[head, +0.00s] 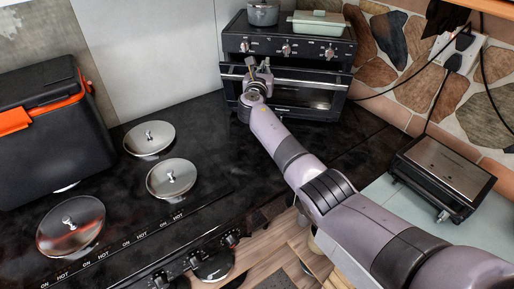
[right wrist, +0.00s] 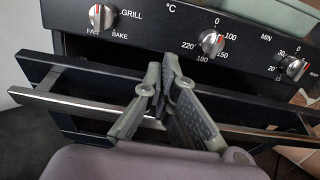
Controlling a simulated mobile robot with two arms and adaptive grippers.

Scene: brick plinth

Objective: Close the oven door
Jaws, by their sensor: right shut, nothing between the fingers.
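The black toaster oven (head: 335,50) stands at the back of the dark counter. Its door (head: 318,97) has a long metal handle bar (right wrist: 75,105). In the right wrist view the door's top edge (right wrist: 75,70) stands out in front of the knob panel (right wrist: 150,30), with a dark gap behind it, so the door looks slightly open. My right gripper (head: 257,66) is at the left part of the door front. Its fingers (right wrist: 161,68) are shut and empty, overlapping the handle and the door's top edge in the view; contact is unclear. My left gripper is not in view.
A grey pot (head: 263,13) and a green lidded dish (head: 318,23) sit on the oven. Several lidded hobs (head: 171,178) and a black-and-orange box (head: 45,125) are at the left. A contact grill (head: 443,170) stands at the right, with cables behind.

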